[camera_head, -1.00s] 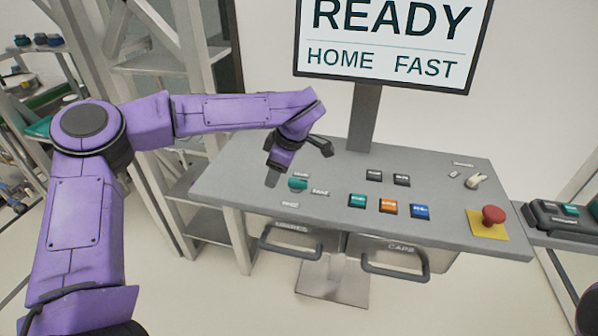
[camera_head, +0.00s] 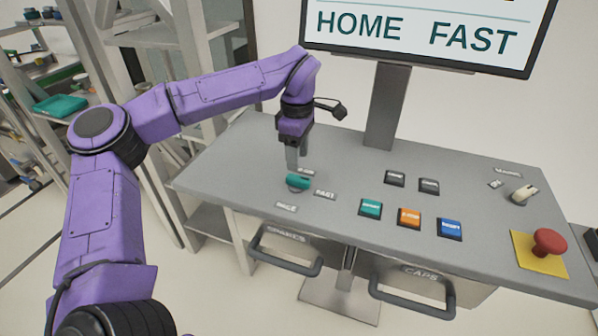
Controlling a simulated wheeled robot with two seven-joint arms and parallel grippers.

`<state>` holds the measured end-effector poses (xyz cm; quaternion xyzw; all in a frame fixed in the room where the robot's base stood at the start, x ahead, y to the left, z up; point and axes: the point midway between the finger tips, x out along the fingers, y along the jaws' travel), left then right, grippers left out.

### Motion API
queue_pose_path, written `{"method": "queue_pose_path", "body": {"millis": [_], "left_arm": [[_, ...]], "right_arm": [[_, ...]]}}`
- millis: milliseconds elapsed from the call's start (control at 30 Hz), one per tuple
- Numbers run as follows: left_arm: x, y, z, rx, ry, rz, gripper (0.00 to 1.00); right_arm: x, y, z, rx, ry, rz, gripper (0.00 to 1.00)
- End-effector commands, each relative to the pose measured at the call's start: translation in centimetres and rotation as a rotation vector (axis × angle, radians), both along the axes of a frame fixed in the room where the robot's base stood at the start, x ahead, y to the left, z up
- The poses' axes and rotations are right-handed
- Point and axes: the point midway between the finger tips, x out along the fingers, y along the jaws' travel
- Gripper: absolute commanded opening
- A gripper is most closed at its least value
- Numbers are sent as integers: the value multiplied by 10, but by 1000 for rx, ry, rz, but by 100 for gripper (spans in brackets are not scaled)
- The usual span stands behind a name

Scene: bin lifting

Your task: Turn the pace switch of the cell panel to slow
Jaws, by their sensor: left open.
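The pace switch (camera_head: 298,181) is a teal knob on the left part of the grey cell panel (camera_head: 235,165). A FAST label (camera_head: 325,195) lies to its right, a PACE label (camera_head: 286,207) in front, and another small label (camera_head: 306,172) behind, too small to read surely. The screen (camera_head: 420,32) above reads HOME and FAST. My left gripper (camera_head: 297,163) points down just behind and above the knob, open and empty. I cannot tell whether its fingers touch the knob. My right gripper is out of view.
Two dark buttons (camera_head: 412,182) and the teal (camera_head: 370,208), orange (camera_head: 409,218) and blue (camera_head: 450,228) buttons lie to the right. A cream knob (camera_head: 524,194) and a red stop button (camera_head: 549,241) sit at the far right. The screen post (camera_head: 386,105) rises behind.

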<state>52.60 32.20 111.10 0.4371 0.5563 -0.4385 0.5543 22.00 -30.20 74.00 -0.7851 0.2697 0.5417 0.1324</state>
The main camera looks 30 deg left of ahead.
Motion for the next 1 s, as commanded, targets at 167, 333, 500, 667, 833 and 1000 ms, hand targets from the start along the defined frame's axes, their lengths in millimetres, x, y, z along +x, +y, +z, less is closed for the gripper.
{"method": "queue_pose_path", "body": {"millis": [167, 333, 500, 667, 833, 1000], "left_arm": [[-1, 0, -37, -1, 4, 1, 51], [0, 0, -56, -1, 0, 1, 51], [0, 0, -59, -1, -2, 1, 51], [0, 0, -59, -1, -1, 1, 35], [0, 0, -59, -1, -1, 1, 0], [0, 0, -59, 0, -1, 8, 0]], "right_arm": [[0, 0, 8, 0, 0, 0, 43], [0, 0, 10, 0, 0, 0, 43], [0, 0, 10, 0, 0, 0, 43], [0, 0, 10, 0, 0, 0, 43], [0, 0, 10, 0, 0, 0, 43], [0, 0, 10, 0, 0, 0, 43]]}}
